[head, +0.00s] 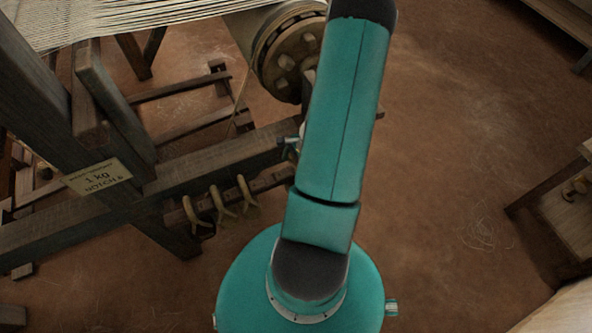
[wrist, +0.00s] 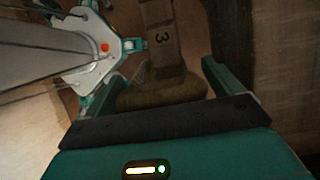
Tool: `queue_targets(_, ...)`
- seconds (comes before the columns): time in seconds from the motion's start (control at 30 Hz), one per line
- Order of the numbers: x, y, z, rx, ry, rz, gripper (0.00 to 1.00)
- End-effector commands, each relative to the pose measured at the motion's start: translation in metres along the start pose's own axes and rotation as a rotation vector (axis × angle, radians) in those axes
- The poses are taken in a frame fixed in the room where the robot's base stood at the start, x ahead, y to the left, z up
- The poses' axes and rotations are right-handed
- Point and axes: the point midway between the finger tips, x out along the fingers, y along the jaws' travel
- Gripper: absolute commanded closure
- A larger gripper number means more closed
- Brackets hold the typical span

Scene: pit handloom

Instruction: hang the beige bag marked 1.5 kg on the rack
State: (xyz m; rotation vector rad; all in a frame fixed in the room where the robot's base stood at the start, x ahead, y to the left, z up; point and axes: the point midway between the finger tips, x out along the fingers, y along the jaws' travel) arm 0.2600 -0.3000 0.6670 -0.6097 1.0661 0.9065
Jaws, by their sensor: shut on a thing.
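In the wrist view my gripper (wrist: 162,86) has its two teal fingers on either side of a dull brown-beige thing (wrist: 165,91), which looks like the bag. No 1.5 kg mark can be read on it. A brown strip (wrist: 160,35) marked "3" runs up from behind it; I cannot tell whether they touch. In the head view my arm hides the gripper and the bag. A dark wooden rail (head: 270,181) with several yellowish hook-like pieces (head: 220,207) is left of my arm; I cannot tell whether this is the rack.
The loom's dark timber frame (head: 212,160) fills the left, with a sign (head: 98,177) reading "1 kg NOTCH 6". A round loom beam end (head: 285,60) is close behind my arm. A wooden stand (head: 560,210) is at the right edge. The brown floor between is mostly clear.

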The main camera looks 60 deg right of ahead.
Motion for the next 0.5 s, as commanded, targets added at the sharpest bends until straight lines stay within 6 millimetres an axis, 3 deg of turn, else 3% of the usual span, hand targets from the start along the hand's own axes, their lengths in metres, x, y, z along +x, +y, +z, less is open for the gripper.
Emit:
queue_targets(0.13, -0.001, -0.010, 0.001, -0.001, 0.000, -0.001, 0.79)
queue_targets(0.5, 0.017, -0.009, -0.007, -0.001, -0.001, 0.000, 0.79)
